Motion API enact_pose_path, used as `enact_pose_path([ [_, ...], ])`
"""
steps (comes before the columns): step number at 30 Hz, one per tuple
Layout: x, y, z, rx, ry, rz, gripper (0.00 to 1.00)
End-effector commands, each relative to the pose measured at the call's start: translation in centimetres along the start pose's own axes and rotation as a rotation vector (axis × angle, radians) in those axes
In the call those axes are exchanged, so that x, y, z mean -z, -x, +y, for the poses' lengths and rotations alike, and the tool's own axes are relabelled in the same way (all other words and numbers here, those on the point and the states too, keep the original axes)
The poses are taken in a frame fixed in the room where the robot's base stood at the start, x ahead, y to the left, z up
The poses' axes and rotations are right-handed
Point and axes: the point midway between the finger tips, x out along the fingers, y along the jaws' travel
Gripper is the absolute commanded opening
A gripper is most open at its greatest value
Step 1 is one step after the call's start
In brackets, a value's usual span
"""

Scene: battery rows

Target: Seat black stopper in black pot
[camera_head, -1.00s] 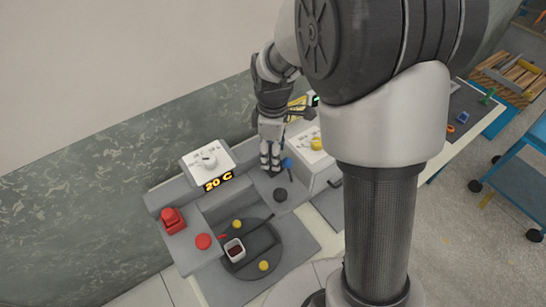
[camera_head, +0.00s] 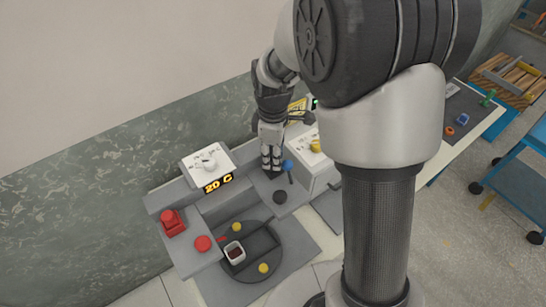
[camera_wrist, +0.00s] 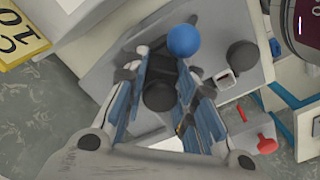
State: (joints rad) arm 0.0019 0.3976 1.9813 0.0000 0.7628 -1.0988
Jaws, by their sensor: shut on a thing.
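My gripper (camera_head: 271,170) points down over the grey bench unit, beside the blue-knobbed lever, in the head view. In the wrist view, my gripper (camera_wrist: 165,80) has its blue-lined fingers on either side of a black round piece (camera_wrist: 158,97), which I take for the black stopper. It is shut on that piece. Another dark shape shows just beyond it between the fingers; I cannot tell whether it is the black pot. The fingers hide the stopper in the head view, and whether it touches anything below cannot be seen.
The blue knob (camera_wrist: 184,40) and a black knob (camera_wrist: 242,55) stand close to the fingers. The black knob (camera_head: 279,197) also shows in the head view. A dark round plate (camera_head: 262,243) carries a small white-rimmed cup (camera_head: 235,252). Red buttons (camera_head: 203,243) are at left.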

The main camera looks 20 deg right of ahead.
Motion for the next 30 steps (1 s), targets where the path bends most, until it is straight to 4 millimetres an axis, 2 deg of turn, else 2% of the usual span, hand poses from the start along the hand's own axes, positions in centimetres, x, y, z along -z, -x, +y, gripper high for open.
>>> enact_pose_path([
  [8,0.0,0.2,0.0,-0.001,0.0,0.0,0.02],
  [14,0.0,1.9,0.1,-0.002,0.0,0.001,0.02],
  [20,0.1,6.4,0.1,-0.006,0.0,0.003,0.02],
  [30,0.1,15.7,0.1,-0.005,0.0,0.002,0.02],
])
